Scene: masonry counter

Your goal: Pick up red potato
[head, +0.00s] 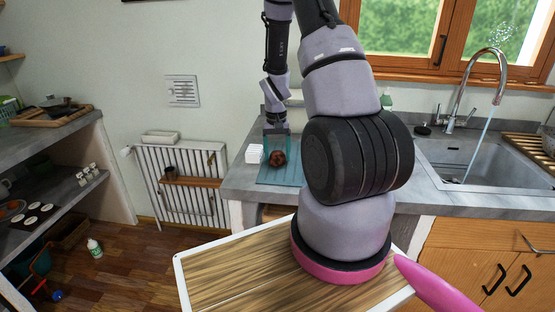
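A dark reddish-brown round thing, which looks like the red potato (277,158), rests on a blue-green board (272,178) at the left end of the grey counter. My gripper (277,150) points down from above, right at the potato. Its fingers are small and dark here, and they overlap the potato in this view. I cannot tell whether they touch it or how far apart they are.
A small white ribbed block (254,154) stands just left of the potato. The sink (465,160) with a running tap (480,85) is at the right. A radiator (180,185) stands against the wall left of the counter. My arm hides the counter's middle.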

